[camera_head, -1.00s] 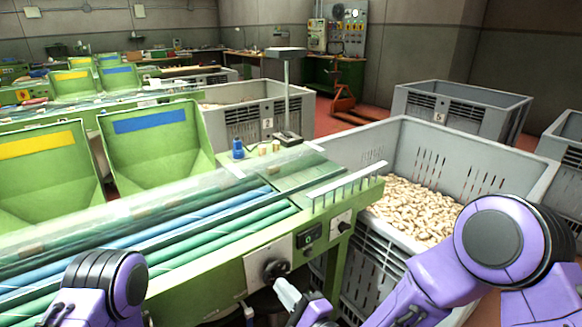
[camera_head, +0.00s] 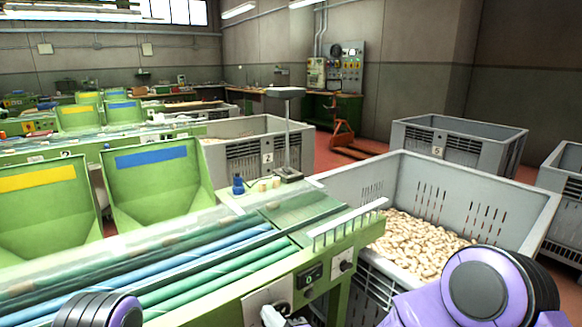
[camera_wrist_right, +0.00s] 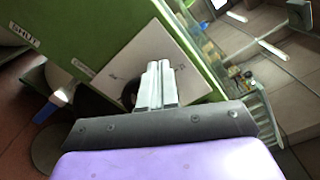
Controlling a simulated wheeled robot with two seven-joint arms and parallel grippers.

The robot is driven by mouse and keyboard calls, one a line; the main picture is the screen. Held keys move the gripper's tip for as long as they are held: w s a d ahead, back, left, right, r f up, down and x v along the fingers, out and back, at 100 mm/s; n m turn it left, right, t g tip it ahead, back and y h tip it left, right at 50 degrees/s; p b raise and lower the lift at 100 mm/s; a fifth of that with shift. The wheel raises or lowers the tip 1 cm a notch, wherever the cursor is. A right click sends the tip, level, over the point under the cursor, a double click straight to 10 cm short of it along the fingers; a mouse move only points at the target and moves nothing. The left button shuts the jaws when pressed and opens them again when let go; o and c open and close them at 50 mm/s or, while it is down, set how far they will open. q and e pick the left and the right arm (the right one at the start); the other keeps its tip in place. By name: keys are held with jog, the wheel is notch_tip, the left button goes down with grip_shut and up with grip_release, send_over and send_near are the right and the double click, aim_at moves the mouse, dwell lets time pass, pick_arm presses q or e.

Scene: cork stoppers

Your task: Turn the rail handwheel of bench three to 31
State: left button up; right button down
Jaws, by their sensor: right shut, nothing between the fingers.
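The near green bench (camera_head: 215,303) carries a pale plate (camera_head: 257,303) on its front, at the bottom of the head view. The dark handwheel (camera_head: 284,308) on this plate is mostly hidden by my right gripper and cut by the frame edge. In the right wrist view, the plate (camera_wrist_right: 150,45) lies beyond my fingers, and a dark part of the wheel (camera_wrist_right: 130,95) shows beside them. My right gripper (camera_head: 268,312) is shut and empty in front of the plate; its fingers (camera_wrist_right: 158,66) are together. Contact with the wheel cannot be told. My left gripper is out of view.
A small dark counter (camera_head: 310,277) and a switch plate (camera_head: 343,262) sit right of the wheel; the counter's reading is too small to trust. A grey crate of corks (camera_head: 480,189) stands close on the right. Green hoppers (camera_head: 160,185) stand behind the rollers.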

jog(key=shift+f, duration=0.15)
jog(key=shift+f, duration=0.1)
jog(key=shift+s+a+f+b, duration=0.25)
jog(key=shift+a+f+b, duration=0.1)
jog(key=shift+f+b, duration=0.3)
jog(key=shift+s+a+f+b, duration=0.3)
jog(key=shift+f+b, duration=0.15)
jog(key=shift+b, duration=0.25)
jog(key=shift+a+f+b, duration=0.1)
jog(key=shift+f+b, duration=0.45)
jog(key=shift+f, duration=0.05)
dwell(0.3)
